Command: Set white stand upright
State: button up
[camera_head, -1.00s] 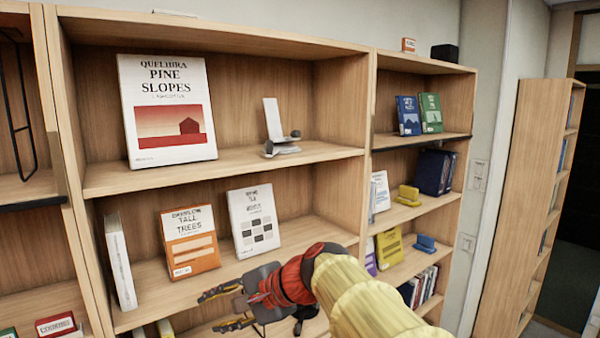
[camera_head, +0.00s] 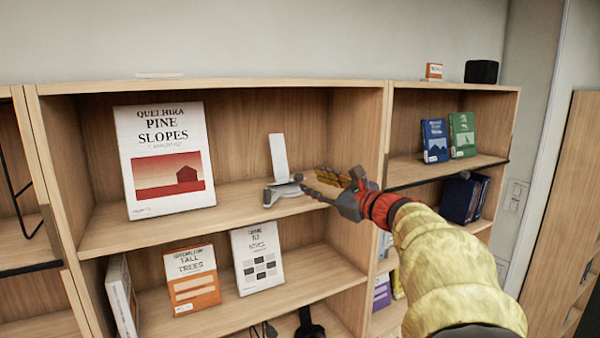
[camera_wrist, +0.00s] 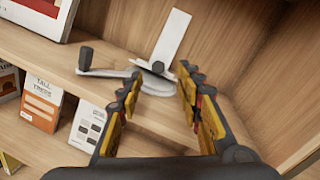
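The white stand (camera_head: 279,158) is on the upper shelf, right of the large book. It has a flat white plate pointing up and a grey part with dark rounded ends at shelf level. In the wrist view the stand (camera_wrist: 170,42) lies just beyond my fingertips, its plate slanting up to the right and its grey arm reaching left. My gripper (camera_head: 314,182) is at the shelf's front edge, just right of the stand. In the wrist view my gripper (camera_wrist: 160,78) has its fingers apart with nothing held. Whether a fingertip touches the stand I cannot tell.
The large Pine Slopes book (camera_head: 165,160) leans at the left of the same shelf (camera_head: 110,232). An upright divider (camera_head: 375,140) stands close on the right. Tall Trees (camera_head: 192,280) and a white book (camera_head: 257,258) stand on the shelf below.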

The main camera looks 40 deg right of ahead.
aim_at(301, 178)
jog(key=w+p, duration=0.1)
jog(key=w, duration=0.6)
jog(key=shift+f+p, duration=0.1)
jog(key=shift+p, duration=0.25)
jog(key=shift+s, duration=0.1)
jog(key=shift+s, duration=0.1)
jog(key=shift+c, duration=1.1)
grip_shut()
